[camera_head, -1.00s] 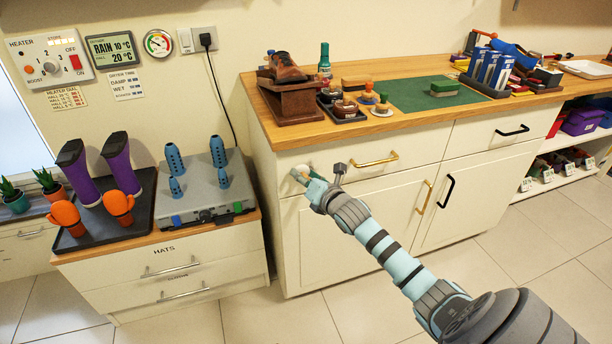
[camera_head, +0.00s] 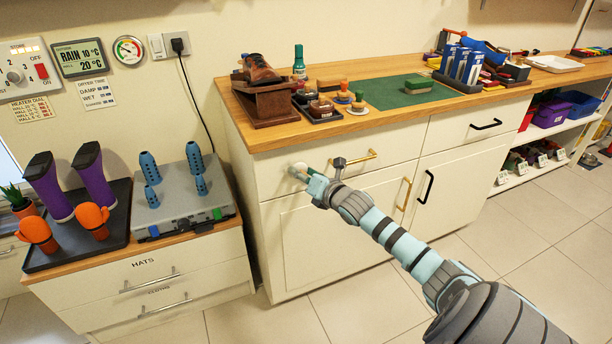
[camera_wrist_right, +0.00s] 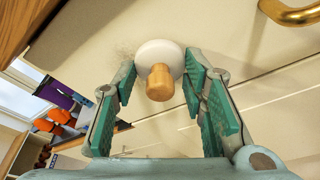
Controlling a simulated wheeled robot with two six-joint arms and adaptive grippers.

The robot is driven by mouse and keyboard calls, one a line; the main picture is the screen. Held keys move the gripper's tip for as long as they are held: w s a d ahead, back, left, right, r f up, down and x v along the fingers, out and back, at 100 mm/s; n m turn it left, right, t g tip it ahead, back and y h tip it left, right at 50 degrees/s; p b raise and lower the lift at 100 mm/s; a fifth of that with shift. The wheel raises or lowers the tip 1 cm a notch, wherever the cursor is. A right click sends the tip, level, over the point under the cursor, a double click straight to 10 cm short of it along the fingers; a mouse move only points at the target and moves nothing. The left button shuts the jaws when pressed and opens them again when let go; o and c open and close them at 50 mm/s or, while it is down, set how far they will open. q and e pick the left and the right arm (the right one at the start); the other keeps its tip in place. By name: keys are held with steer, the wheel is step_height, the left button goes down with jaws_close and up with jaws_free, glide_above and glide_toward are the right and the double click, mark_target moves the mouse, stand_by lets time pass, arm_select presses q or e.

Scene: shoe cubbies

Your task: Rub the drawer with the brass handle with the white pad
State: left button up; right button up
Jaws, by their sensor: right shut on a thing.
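The drawer with the brass handle (camera_head: 275,182) is the shut cream drawer at the top left of the wooden-topped cabinet. Its brass handle (camera_head: 354,161) is right of my right gripper (camera_head: 307,176), and also shows at the top right of the wrist view (camera_wrist_right: 292,14). The right gripper is shut on the wooden knob (camera_wrist_right: 160,84) of the round white pad (camera_wrist_right: 160,56). The pad's face is against the drawer front or very close to it. A faint greyish smudge (camera_wrist_right: 122,52) shows left of the pad in the wrist view. My left gripper is not in view.
The worktop (camera_head: 385,118) above overhangs the drawer and carries a shoe on a stand, brushes and a green mat (camera_head: 395,92). A lower cabinet (camera_head: 130,268) with boots and orange mittens on a tray stands to the left. The floor in front is clear.

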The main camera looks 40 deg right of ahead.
steer(key=a, duration=0.1)
steer(key=w+a+p, duration=0.1)
steer(key=a, duration=0.1)
steer(key=w+a+p, duration=0.1)
steer(key=a, duration=0.1)
steer(key=shift+a+r, duration=0.25)
steer(key=shift+a+f, duration=0.1)
steer(key=shift+a, duration=0.1)
steer(key=p, duration=0.5)
glide_toward(276, 175)
steer(key=f, duration=0.1)
steer(key=shift+w+a+f, duration=0.1)
steer(key=shift+a+f, duration=0.15)
steer(key=shift+a, duration=0.1)
